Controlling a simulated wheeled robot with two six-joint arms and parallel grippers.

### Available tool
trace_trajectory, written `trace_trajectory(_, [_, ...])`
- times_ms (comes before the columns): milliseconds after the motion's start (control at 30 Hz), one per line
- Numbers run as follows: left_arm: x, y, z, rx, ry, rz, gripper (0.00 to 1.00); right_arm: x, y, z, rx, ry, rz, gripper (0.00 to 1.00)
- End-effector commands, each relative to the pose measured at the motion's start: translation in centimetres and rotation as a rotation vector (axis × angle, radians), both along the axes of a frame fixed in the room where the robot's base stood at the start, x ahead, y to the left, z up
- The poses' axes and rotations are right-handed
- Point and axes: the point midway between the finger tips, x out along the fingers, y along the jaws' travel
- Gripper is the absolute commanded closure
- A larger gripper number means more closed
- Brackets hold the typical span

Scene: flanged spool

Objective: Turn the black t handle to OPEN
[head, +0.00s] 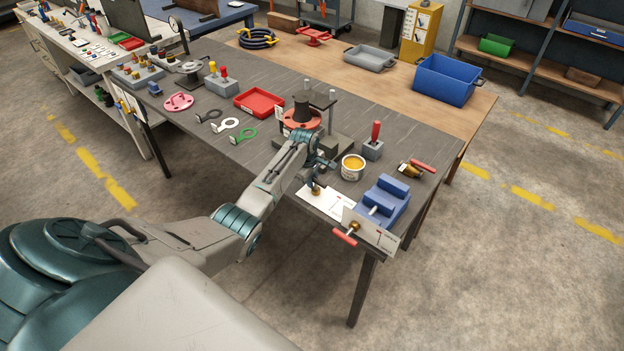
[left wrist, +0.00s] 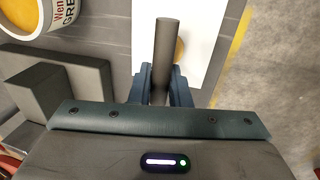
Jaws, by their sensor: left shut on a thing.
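The black T handle shows as a dark round bar (left wrist: 166,45) in the left wrist view, running up and away between my fingers. My left gripper (left wrist: 160,88) is shut on this bar. A yellow brass part (left wrist: 180,50) shows beside the bar, partly hidden by it, over a white plate (left wrist: 198,32). In the head view my left gripper (head: 319,168) is at the table's front edge, above the white plate (head: 326,203) with a small brass fitting (head: 316,190). The gripper hides most of the handle there, and I cannot read any OPEN mark. My right gripper is not in view.
A tin of yellow grease (head: 353,167) stands close to the right of the gripper. A blue block (head: 384,201) and a red-handled valve (head: 347,235) are at the front right corner. A grey fixture (head: 328,143) with the red flanged spool (head: 301,118) stands behind.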

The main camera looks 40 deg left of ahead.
Motion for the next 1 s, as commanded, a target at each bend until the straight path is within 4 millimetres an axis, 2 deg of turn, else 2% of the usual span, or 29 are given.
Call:
trace_trajectory(67, [0.2,0.1,0.2,0.002,-0.005,0.0,1.0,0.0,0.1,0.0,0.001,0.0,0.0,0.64])
trace_trajectory(100, [0.2,0.1,0.2,0.002,-0.005,0.0,0.82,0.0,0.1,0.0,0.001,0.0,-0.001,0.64])
trace_trajectory(200, [0.1,0.1,0.2,0.002,-0.004,0.0,0.64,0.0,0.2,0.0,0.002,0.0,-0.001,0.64])
trace_trajectory(500, [0.0,0.0,0.1,0.0,-0.002,-0.001,0.64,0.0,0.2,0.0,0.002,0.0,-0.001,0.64])
trace_trajectory(667, [-0.1,0.1,1.0,0.001,-0.003,-0.002,0.64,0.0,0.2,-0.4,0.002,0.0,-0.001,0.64])
trace_trajectory(767, [-0.4,0.1,2.2,0.001,-0.004,-0.002,0.64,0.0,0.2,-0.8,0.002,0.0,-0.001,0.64])
trace_trajectory(1000, [-1.2,0.2,6.6,0.003,-0.007,-0.001,0.64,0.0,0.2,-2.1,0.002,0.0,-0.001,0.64])
